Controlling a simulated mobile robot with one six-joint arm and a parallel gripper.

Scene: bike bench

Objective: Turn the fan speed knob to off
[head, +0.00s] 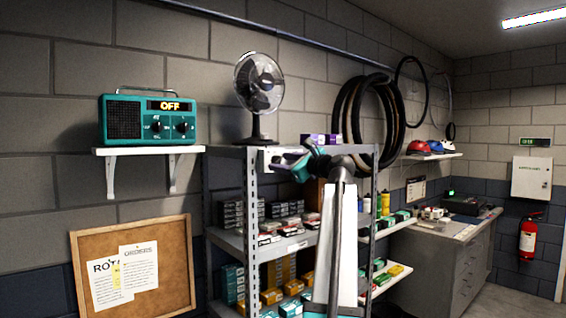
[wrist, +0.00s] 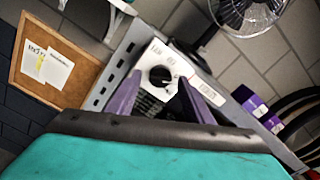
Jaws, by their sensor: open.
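The desk fan (head: 260,88) stands on top of the metal shelf rack; its cage also shows in the wrist view (wrist: 246,10). A white control plate (head: 264,160) is on the rack's front edge below the fan, partly hidden by my gripper in the head view. In the wrist view the plate (wrist: 153,56) carries a round black knob (wrist: 160,77) with small labels around it, too blurred to read. My gripper (wrist: 160,80) is open, its purple fingers on either side of the knob in the picture. Contact cannot be told. The gripper also shows in the head view (head: 279,160).
A teal radio (head: 146,118) reading OFF sits on a wall shelf at left. Purple boxes (head: 320,140) stand on the rack top, right of the fan. Several boxes fill the rack below. Tires (head: 345,110) hang on the wall behind.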

